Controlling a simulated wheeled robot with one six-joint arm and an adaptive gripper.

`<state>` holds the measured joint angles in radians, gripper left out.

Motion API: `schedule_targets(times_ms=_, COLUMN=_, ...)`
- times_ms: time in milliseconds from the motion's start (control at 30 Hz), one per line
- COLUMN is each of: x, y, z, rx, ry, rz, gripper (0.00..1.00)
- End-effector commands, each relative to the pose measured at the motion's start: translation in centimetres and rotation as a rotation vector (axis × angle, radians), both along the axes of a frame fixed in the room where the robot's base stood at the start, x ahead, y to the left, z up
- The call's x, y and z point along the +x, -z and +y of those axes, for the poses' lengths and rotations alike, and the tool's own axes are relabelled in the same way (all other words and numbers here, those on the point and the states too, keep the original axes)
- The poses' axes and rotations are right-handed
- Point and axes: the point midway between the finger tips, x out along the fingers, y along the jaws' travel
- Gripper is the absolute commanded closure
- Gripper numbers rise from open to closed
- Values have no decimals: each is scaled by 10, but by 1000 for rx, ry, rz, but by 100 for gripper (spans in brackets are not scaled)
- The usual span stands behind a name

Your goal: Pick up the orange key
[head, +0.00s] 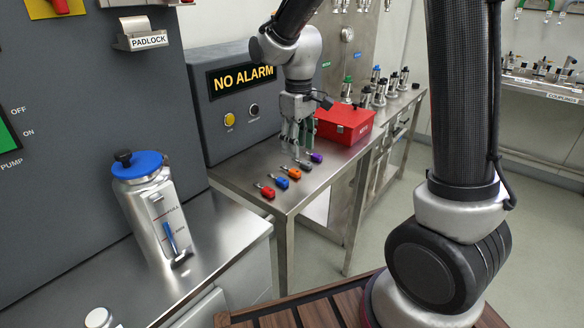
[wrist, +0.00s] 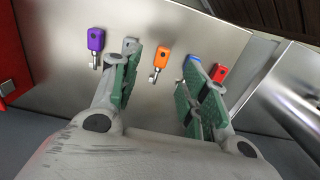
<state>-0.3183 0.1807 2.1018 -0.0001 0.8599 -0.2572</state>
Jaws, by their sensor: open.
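The orange key (head: 294,174) lies on the steel table in a row of several keys, between the blue key (head: 281,182) and the grey key (head: 304,165). In the wrist view the orange key (wrist: 160,59) lies beyond and between my gripper's two fingers, its metal shank pointing toward the gripper. My gripper (head: 297,143) hangs over the row, pointing down, with its fingers apart and empty. In the wrist view my gripper (wrist: 157,88) partly hides the grey key (wrist: 130,45) and the blue key (wrist: 195,63).
A red key (head: 267,191) and a purple key (head: 316,157) end the row. A red box (head: 344,124) stands behind on the table. The grey NO ALARM cabinet (head: 215,100) rises at the left. A metal flask (head: 155,210) stands on the nearer counter.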

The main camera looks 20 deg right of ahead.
Motion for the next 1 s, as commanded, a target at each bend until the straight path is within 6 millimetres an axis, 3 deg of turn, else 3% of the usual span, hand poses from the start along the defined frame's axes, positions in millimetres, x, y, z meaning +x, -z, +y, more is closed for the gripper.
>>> schedule_targets(times_ms=600, x=-1, y=75, z=3, rx=-1, ry=-14, rz=1, gripper=55)
schedule_targets(times_ms=867, x=-1, y=78, z=3, rx=1, ry=-14, rz=-1, gripper=55)
schedule_targets(times_ms=1000, x=-1, y=78, z=3, rx=1, ry=-14, rz=-1, gripper=81)
